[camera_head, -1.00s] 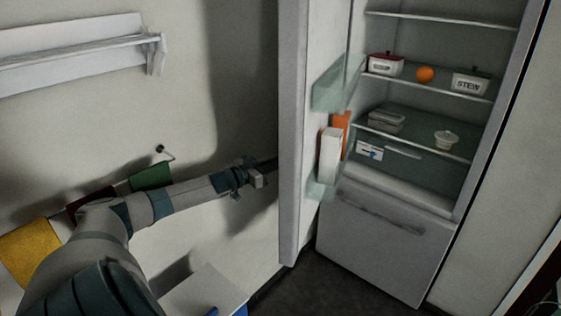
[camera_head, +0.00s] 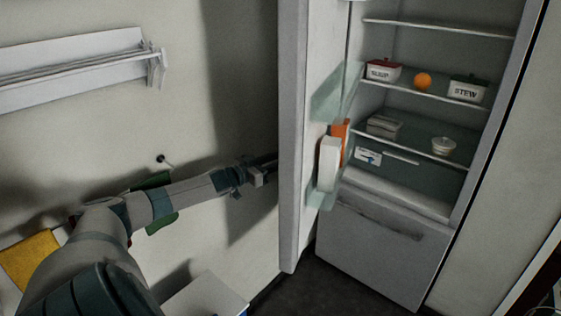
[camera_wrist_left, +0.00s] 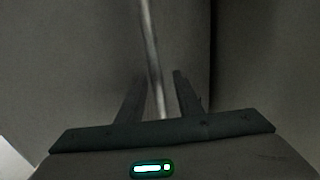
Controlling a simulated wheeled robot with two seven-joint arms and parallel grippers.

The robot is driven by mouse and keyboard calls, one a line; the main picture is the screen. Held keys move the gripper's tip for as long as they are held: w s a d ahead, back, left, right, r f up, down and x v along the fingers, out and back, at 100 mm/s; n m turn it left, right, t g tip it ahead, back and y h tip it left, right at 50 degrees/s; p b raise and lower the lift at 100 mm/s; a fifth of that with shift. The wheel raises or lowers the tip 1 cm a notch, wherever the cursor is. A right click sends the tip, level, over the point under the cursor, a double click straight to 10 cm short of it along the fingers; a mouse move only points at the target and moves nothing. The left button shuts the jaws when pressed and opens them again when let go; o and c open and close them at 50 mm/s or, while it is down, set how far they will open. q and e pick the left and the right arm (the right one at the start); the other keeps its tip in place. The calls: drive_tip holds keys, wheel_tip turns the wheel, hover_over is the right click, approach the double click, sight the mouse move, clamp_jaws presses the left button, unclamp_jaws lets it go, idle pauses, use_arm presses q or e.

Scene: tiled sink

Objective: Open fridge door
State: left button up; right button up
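The fridge door (camera_head: 292,150) stands wide open, swung out to the left and seen nearly edge-on in the head view. Its inner side carries clear bins (camera_head: 325,190). My left gripper (camera_head: 272,168) is at the outer face of the door, its fingertips partly hidden by the door edge. In the left wrist view, the thin door handle bar (camera_wrist_left: 150,40) runs between the two fingers of my left gripper (camera_wrist_left: 160,80). The fingers are apart, with a gap visible beside the bar. My right gripper is not in view.
The fridge shelves hold a soup box (camera_head: 383,70), an orange (camera_head: 423,81) and a stew box (camera_head: 467,88). A closed lower drawer (camera_head: 375,245) is below. A wall rack (camera_head: 80,60), a yellow cloth (camera_head: 30,258) and a green cloth (camera_head: 160,222) are at left.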

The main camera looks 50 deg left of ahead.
sight(309, 148)
use_arm(q)
drive_tip(key=d+r+p, duration=0.2)
drive_tip(key=d+p, duration=0.1)
drive_tip(key=w+d+r+p, duration=0.1)
drive_tip(key=d+r+p, duration=0.2)
drive_tip(key=d+p, duration=0.1)
drive_tip(key=w+d+r+p, duration=0.1)
drive_tip(key=d+r+p, duration=0.1)
drive_tip(key=d+p, duration=0.1)
drive_tip(key=shift+w+d+r+p, duration=0.15)
drive_tip(key=shift+w+p, duration=0.05)
drive_tip(key=shift+p, duration=0.1)
drive_tip(key=shift+w+d+r+p, duration=0.15)
drive_tip(key=shift+d+p, duration=0.2)
drive_tip(key=shift+d, duration=0.2)
